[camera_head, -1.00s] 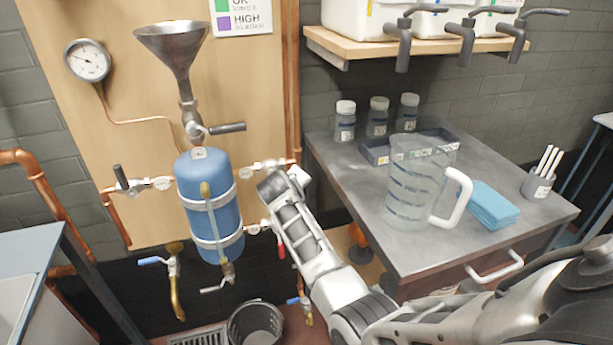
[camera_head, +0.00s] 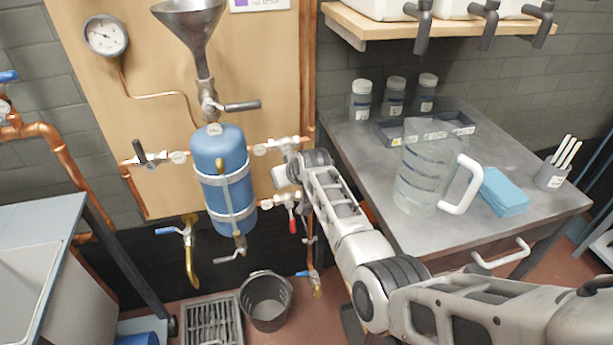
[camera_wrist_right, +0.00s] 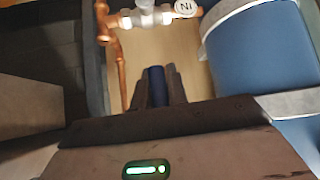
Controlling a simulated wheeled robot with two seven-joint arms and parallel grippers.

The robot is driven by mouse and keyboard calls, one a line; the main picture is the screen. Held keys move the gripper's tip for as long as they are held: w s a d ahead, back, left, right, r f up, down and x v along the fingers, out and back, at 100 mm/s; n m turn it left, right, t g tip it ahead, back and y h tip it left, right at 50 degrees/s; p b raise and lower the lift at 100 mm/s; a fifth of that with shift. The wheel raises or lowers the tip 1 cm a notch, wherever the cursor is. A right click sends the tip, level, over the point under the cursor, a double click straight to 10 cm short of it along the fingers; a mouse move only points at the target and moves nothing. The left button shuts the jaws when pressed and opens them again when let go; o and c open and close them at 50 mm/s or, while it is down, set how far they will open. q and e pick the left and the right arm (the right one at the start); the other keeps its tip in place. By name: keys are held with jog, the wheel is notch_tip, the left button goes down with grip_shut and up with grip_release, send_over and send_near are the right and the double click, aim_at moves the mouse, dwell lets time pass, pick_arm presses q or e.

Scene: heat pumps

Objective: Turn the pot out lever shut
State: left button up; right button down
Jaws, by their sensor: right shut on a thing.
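The blue pot (camera_head: 222,170) hangs upright on the wooden board, with pipes and valves on both sides. My right arm reaches the upper valve (camera_head: 270,147) on the pot's right side and hides its lever in the head view. In the right wrist view my right gripper (camera_wrist_right: 157,88) is shut on a dark blue lever (camera_wrist_right: 156,74), beside the pot (camera_wrist_right: 257,60). A white valve with a round tag (camera_wrist_right: 184,7) shows beyond the fingers. I cannot read "out" on any tag. My left gripper is not in view.
Below the upper valve is another valve with a red lever (camera_head: 292,225). A black-handled valve (camera_head: 140,153) is left of the pot. A funnel (camera_head: 192,30) stands above it. A bucket (camera_head: 266,300) is on the floor. A table with a jug (camera_head: 418,175) stands right.

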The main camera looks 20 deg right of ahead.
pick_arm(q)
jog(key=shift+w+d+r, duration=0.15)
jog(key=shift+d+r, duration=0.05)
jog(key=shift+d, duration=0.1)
pick_arm(e)
jog(key=shift+a, duration=0.2)
jog(key=shift+r, duration=0.1)
jog(key=c, duration=1.4)
grip_release()
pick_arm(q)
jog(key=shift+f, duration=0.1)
pick_arm(e)
jog(key=shift+d, duration=0.1)
jog(key=shift+s+r+p, duration=0.3)
jog(key=shift+s+r, duration=0.05)
jog(key=shift+r, duration=0.05)
pick_arm(q)
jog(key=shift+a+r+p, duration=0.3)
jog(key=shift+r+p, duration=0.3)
jog(key=shift+p, duration=0.75)
pick_arm(e)
jog(key=shift+v, duration=7.4)
